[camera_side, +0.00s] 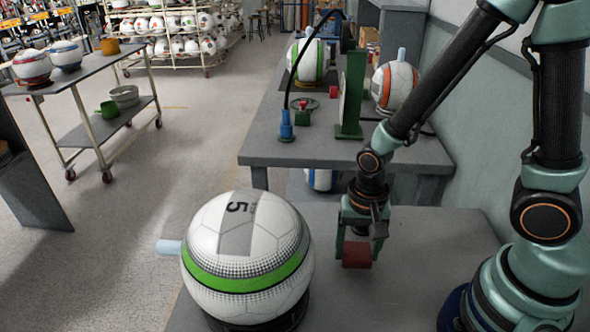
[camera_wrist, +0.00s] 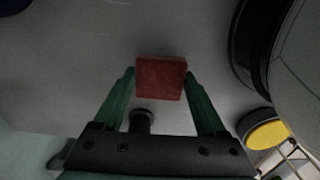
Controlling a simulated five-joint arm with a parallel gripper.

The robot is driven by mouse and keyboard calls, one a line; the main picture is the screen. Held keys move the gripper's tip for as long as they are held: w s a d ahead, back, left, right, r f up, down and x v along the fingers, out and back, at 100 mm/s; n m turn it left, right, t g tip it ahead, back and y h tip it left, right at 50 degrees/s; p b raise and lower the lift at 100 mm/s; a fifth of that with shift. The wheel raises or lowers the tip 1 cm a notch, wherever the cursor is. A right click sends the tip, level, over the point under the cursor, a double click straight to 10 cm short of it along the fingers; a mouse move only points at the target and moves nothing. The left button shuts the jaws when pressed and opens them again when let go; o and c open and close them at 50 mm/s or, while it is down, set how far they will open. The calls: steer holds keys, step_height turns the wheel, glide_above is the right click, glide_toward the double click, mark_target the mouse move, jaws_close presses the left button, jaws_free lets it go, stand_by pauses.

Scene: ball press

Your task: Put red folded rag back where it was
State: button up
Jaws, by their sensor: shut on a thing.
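The red folded rag (camera_side: 357,255) is a small block-like red pad at the lower end of my gripper (camera_side: 357,238). In the wrist view the rag (camera_wrist: 161,78) sits between the tips of the two green fingers of my gripper (camera_wrist: 160,85), which are shut on it. In the side view the rag is low over the grey near table (camera_side: 400,230); I cannot tell whether it touches the surface. The fingers hide part of its upper side.
A large white ball with a green band (camera_side: 247,283) rests on a dark ring left of my gripper. A grey bench (camera_side: 300,150) behind holds a green upright frame (camera_side: 352,95), a blue-based hose (camera_side: 286,128) and more balls. Grey tabletop is clear around the rag.

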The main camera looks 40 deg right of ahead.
mark_target(357, 251)
steer(key=shift+f, duration=1.45)
steer(key=o, duration=1.4)
steer(key=shift+f, duration=0.1)
step_height(357, 251, up, 12)
steer(key=w+d+r+n+t, duration=0.1)
steer(key=d+r+n+t, duration=0.1)
steer(key=r, duration=0.4)
steer(key=w+d+r+n+t, duration=0.1)
steer(key=d+r+n+t, duration=0.2)
steer(key=r+n, duration=0.4)
steer(key=shift+w+d+t, duration=0.2)
steer(key=shift+d+t, duration=0.1)
steer(key=shift+d, duration=0.15)
